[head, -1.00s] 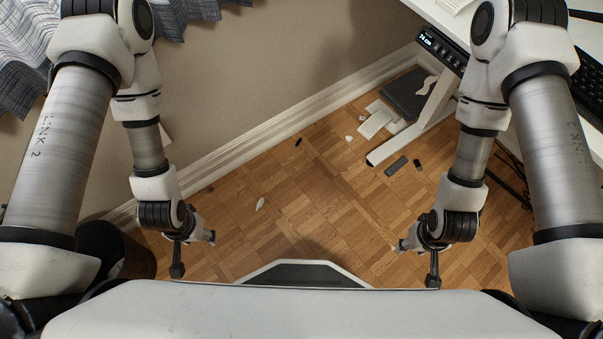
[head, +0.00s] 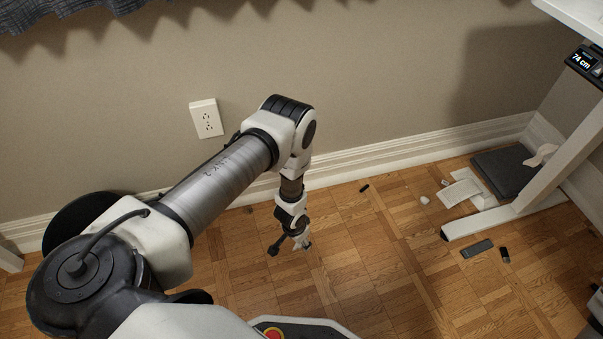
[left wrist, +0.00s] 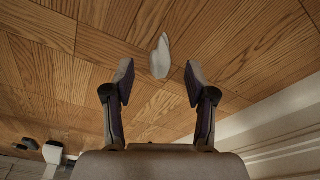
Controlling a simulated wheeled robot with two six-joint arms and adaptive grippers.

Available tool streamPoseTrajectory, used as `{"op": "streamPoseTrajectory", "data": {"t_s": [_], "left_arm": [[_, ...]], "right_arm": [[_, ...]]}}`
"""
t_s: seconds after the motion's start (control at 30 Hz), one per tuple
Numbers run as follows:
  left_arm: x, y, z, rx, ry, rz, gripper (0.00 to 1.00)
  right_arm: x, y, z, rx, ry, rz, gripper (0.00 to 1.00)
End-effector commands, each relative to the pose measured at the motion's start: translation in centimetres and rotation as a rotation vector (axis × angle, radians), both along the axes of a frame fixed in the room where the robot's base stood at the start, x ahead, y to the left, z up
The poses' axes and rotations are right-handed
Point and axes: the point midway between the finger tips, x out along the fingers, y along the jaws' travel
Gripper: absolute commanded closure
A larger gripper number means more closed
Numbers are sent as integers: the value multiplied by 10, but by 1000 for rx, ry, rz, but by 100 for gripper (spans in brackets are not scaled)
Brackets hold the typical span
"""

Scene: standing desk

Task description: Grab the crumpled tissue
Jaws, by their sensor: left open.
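A small white crumpled piece, which looks like the tissue (left wrist: 160,57), lies on the wooden floor in the left wrist view. It shows just beyond the gap between the fingertips of my left gripper (left wrist: 159,80), roughly centred. The fingers are apart with nothing between them. In the head view my left gripper (head: 290,244) hangs low over the floor, pointing down, and largely hides the tissue there. I cannot tell the exact height of the fingertips above it. My right gripper is out of view.
A small dark item (head: 364,188) and a white scrap (head: 424,199) lie on the floor. Papers (head: 462,192), a dark flat box (head: 507,170), a remote-like bar (head: 477,248) and the desk foot (head: 490,222) are at right. The wall baseboard (head: 400,153) runs behind.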

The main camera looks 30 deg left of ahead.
Motion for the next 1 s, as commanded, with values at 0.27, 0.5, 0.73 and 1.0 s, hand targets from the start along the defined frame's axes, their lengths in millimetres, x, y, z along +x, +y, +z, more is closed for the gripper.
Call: {"op": "streamPoseTrajectory", "data": {"t_s": [0.27,0.5,0.73,1.0], "left_arm": [[3,-1,-14,0,-1,-1,44],[3,0,-14,0,-1,-1,84],[2,0,-14,0,-1,0,86],[3,0,-11,0,-1,0,89]], "right_arm": [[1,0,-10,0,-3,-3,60],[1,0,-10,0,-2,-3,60],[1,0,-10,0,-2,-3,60],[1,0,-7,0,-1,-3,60]]}}
